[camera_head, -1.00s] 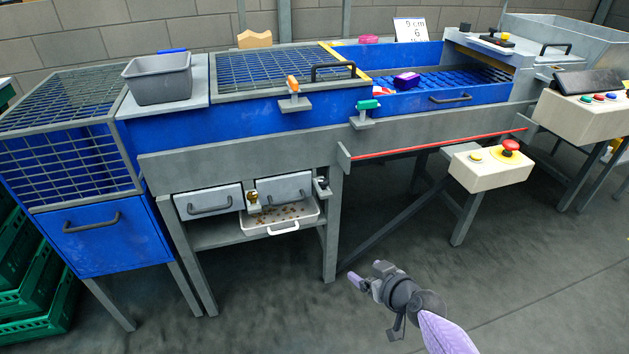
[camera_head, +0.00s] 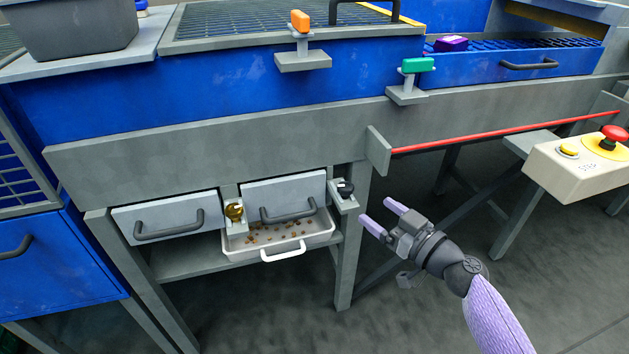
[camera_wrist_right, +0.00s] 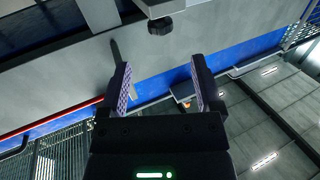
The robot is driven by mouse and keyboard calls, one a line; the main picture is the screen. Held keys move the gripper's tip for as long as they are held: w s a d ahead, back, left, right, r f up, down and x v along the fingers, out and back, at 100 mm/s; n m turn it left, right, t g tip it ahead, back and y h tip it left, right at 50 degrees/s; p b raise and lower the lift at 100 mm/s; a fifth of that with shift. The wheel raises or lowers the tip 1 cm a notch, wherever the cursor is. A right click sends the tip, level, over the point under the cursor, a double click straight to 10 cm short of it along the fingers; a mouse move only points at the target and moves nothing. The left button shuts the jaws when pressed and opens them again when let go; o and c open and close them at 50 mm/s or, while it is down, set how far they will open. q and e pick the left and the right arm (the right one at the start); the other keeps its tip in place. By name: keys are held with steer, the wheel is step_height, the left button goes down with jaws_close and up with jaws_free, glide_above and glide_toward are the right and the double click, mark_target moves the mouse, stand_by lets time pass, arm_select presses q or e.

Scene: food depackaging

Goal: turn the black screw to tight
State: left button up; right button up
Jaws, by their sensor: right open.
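The black screw (camera_head: 345,189) is a small dark knob on a grey bracket at the right end of the drawer row in the head view. In the right wrist view a dark ribbed knob (camera_wrist_right: 160,26), which looks like the same screw, hangs under a grey bracket near the top, beyond the fingertips. My right gripper (camera_head: 383,213) is open and empty, just right of the black screw in the head view and apart from it. Its two purple-padded fingers also show in the right wrist view (camera_wrist_right: 158,76). My left gripper is not in view.
A brass knob (camera_head: 235,211) sits between two grey drawers. A white tray (camera_head: 300,243) with brown crumbs is below them. A grey table leg (camera_head: 350,250) stands beside my right gripper. A red strip (camera_head: 500,133) and an emergency-stop box (camera_head: 570,175) lie to the right.

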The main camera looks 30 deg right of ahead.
mark_target(352, 191)
steer(key=w, duration=0.3)
steer(key=w+a+b, duration=0.1)
steer(key=w, duration=0.4)
steer(key=shift+w+a+r, duration=0.15)
steer(key=shift+w+a, duration=0.05)
steer(key=shift+w, duration=0.6)
steer(key=shift+a, duration=0.1)
steer(key=c, duration=0.4)
jaws_close()
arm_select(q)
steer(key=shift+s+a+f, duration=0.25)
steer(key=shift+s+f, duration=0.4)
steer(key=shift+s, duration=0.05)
